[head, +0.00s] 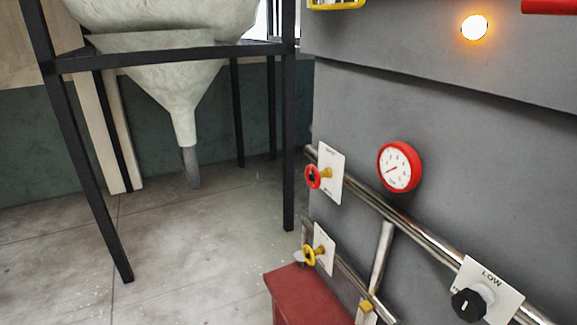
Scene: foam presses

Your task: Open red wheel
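The red wheel (313,177) is a small red hand wheel on a yellow stem, in the middle of the head view. It stands out from a white label plate (331,174) on a steel pipe along the grey machine. Nothing covers it. How far it is turned cannot be told. Neither my left nor my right gripper shows in the head view.
A yellow wheel (310,256) sits below, above a red box (304,296). A red-rimmed gauge (399,167) and a black knob (468,305) marked LOW are to the right. A black-framed hopper (170,85) stands left. The floor (200,260) between is clear.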

